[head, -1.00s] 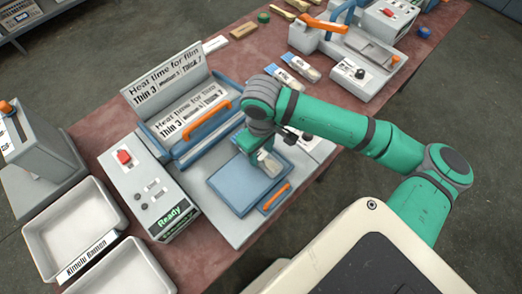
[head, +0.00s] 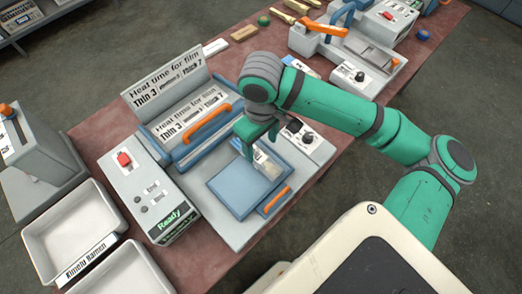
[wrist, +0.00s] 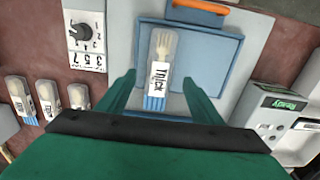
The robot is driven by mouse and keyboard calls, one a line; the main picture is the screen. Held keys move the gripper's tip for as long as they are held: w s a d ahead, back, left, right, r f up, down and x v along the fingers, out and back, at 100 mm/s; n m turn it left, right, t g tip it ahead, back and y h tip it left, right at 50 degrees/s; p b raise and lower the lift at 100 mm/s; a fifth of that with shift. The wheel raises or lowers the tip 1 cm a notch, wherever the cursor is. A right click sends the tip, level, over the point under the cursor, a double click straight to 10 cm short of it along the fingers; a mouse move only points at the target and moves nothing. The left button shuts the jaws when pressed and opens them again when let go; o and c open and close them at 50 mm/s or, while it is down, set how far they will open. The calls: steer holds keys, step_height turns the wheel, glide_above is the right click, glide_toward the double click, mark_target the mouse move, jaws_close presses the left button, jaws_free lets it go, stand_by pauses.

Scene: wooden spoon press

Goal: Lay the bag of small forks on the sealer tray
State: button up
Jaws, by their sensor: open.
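The bag of small forks (head: 270,165) is a clear pouch with pale fork heads, blue ends and a label reading "Thick" in the wrist view (wrist: 160,62). It lies on the blue sealer tray (head: 232,187), towards the tray's right side in the head view. In the wrist view the tray (wrist: 208,52) shows around the fork heads; whether the blue ends overhang its edge is hard to tell. My gripper (wrist: 159,84) is open, with one finger on either side of the bag's blue end and gaps between.
The sealer's raised lid with an orange handle (head: 207,122) stands behind the tray. A control box with a green "Ready" display (head: 172,222) is at left. Several other bags (wrist: 46,97) lie beside the sealer. White bins (head: 70,225) stand at far left.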

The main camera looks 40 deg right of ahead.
steer(key=shift+r, duration=2.75)
